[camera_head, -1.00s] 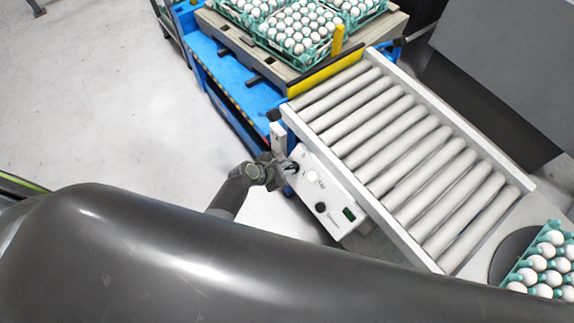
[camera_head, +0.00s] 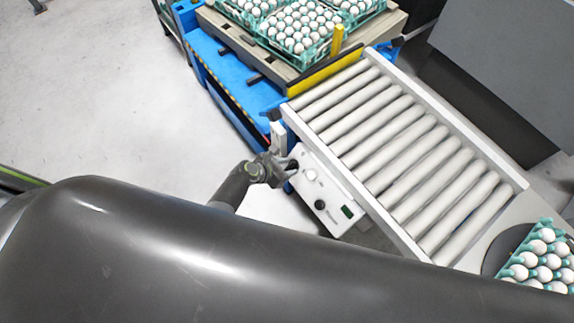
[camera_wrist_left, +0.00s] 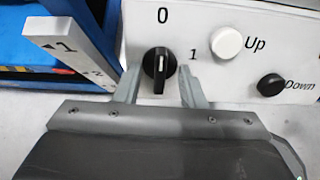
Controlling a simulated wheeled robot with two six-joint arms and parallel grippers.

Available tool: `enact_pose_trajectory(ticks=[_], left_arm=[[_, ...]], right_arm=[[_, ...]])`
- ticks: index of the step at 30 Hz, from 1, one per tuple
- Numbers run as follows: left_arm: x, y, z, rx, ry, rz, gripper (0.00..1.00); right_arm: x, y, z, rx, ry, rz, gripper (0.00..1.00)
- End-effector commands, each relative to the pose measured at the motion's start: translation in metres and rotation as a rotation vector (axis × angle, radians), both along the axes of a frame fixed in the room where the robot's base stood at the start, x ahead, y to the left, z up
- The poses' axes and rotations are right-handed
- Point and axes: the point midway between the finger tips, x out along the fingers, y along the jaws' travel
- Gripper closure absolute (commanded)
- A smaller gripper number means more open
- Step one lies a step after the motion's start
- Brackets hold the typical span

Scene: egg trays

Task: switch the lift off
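The lift's control panel (camera_head: 331,198) is a white plate on the side of the roller conveyor. In the left wrist view it carries a black rotary switch (camera_wrist_left: 159,67) between the marks 0 and 1. The switch's white line is near upright, towards the 0 above it. Beside it are a white Up button (camera_wrist_left: 227,43) and a black Down button (camera_wrist_left: 271,85). My left gripper (camera_wrist_left: 159,72) is open, one finger on each side of the switch, with narrow gaps visible; it also shows at the panel in the head view (camera_head: 284,165). My right gripper is out of view.
The roller conveyor (camera_head: 523,186) runs beside the panel. A blue lift (camera_head: 206,47) bears a pallet with egg trays (camera_head: 327,50). Another egg tray (camera_head: 508,271) is at the lower right. A white post (camera_wrist_left: 84,38) stands left of the panel. The floor at left is clear.

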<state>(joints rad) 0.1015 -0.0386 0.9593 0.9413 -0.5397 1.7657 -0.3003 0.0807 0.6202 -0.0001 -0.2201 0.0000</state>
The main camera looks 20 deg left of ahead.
Motion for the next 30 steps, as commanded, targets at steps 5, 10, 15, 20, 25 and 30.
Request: enact_pose_trajectory(ticks=[5,10,15,20,25,30], left_arm=[[-0.016,0.013,0.025,0.002,0.002,0.001,0.64],[-0.032,0.025,0.042,0.002,0.002,0.001,0.64],[-0.045,0.035,0.056,0.002,0.002,0.000,0.64],[-0.050,0.039,0.059,0.001,0.000,-0.001,0.64],[-0.050,0.039,0.058,0.001,0.000,-0.001,0.64],[-0.050,0.039,0.058,0.001,0.000,-0.001,0.64]], right_arm=[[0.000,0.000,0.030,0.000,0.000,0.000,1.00],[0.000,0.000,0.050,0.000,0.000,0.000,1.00],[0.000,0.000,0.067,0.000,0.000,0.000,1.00],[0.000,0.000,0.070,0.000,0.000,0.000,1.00],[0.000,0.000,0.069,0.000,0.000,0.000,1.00],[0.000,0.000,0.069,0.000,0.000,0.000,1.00]])
